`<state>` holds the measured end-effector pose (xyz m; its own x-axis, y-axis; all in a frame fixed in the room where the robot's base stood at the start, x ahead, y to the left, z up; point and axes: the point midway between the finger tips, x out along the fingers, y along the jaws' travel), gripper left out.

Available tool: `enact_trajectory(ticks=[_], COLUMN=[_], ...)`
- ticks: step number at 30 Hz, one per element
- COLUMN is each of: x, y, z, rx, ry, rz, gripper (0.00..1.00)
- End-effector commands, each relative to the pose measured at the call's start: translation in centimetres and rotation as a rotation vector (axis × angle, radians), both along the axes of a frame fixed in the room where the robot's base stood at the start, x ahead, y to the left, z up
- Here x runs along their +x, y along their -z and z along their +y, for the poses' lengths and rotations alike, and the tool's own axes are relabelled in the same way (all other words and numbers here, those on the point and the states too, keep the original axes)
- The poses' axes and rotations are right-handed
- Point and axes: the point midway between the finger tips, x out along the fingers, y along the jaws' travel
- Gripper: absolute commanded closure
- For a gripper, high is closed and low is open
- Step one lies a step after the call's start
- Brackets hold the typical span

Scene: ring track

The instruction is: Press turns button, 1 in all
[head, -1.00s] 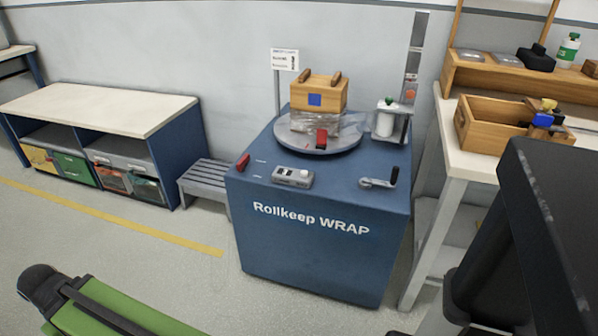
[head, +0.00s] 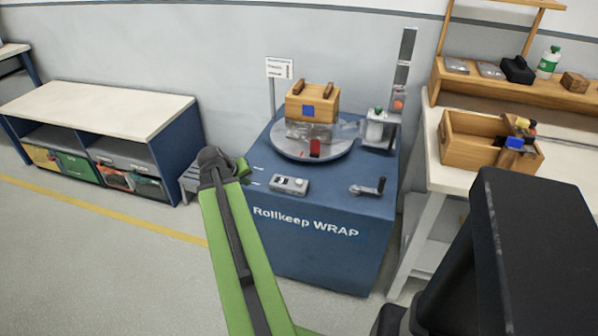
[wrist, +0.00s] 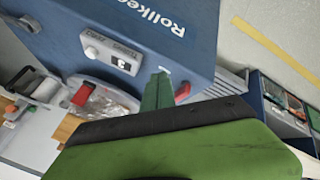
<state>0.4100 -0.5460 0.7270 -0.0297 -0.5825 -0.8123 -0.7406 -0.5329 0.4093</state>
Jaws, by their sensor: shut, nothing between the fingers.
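The grey control box (head: 289,185) sits on the front part of the blue wrap machine's top (head: 325,195). My gripper (head: 243,168) is shut and empty, left of the box over the machine's left edge. Its green fingers (wrist: 157,92) show in the wrist view beside the box, apart from it in the picture.
A wooden crate (head: 312,101) with wrapped film below stands on the round turntable (head: 279,150). A crank (head: 369,188) lies right of the box, and a film roll (head: 375,128) stands behind. In the wrist view, a red piece (wrist: 183,92) is by my fingers. A bench stands at right.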

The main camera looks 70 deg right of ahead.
Motion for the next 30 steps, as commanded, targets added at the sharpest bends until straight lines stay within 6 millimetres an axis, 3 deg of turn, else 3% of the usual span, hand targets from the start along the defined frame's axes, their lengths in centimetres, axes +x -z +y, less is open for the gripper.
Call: enact_trajectory(ticks=[1, 4, 7, 11, 15, 24, 30], x=[-2.6, -7.2, -10.9, -13.9, -14.9, -14.8, -14.7], y=[-2.1, -4.3, -5.9, -7.0, -7.3, -7.1, -6.0], z=[-2.4, -6.2, -8.8, -10.7, -11.2, -11.2, -11.2], rx=[-0.029, -0.087, -0.131, -0.165, -0.176, -0.175, -0.175], ry=[0.044, 0.111, 0.162, 0.198, 0.211, 0.21, 0.208], rz=[0.002, 0.011, 0.02, 0.029, 0.033, 0.033, 0.033], gripper=[1.0, 1.0, 1.0, 1.0, 1.0, 1.0, 1.0])
